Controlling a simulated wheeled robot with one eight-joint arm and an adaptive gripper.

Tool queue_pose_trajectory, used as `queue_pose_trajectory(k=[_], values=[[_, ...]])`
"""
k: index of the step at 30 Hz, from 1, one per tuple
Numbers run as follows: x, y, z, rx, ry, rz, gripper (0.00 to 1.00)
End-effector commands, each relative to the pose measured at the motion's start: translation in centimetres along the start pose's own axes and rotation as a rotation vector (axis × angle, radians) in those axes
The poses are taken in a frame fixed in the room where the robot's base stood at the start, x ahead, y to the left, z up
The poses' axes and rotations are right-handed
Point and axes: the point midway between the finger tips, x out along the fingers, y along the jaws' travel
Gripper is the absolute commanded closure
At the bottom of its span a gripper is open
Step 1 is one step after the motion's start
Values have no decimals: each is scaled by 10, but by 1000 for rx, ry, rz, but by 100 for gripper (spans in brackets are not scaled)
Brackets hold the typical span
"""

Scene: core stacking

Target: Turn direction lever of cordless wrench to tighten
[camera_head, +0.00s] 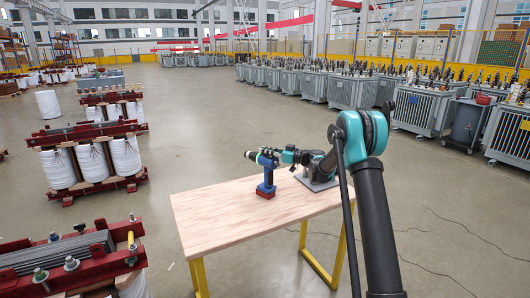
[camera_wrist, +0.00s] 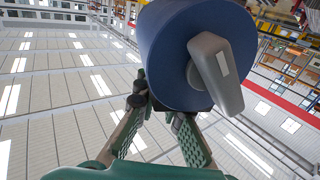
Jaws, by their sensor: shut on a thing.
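The cordless wrench (camera_head: 266,176) stands upright near the middle of the wooden table in the head view. It has a blue body, a red base and a nose pointing left. In the wrist view its blue round housing (camera_wrist: 165,45) fills the top middle, with a grey lever (camera_wrist: 217,75) slanting down to the right across its end face. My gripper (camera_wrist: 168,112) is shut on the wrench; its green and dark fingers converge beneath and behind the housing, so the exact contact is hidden. In the head view, my gripper (camera_head: 282,156) reaches the upper wrench from the right.
The wooden table (camera_head: 215,215) is bare at its left and front, with yellow legs (camera_head: 199,277). A grey plate (camera_head: 318,183) lies at its right end beneath teal and black arm parts. Red-framed transformer cores (camera_head: 95,160) stand left; grey transformers (camera_head: 352,92) line the back right.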

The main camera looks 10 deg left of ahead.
Motion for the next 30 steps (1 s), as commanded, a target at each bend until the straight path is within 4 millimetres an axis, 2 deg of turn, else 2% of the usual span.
queue_pose_trajectory(k=[6, 15, 30], values=[[0, 2, 0, 3, 0, -188, 100], [1, 2, 0, 5, 0, -376, 100], [1, 1, 0, 7, 0, -469, 100]])
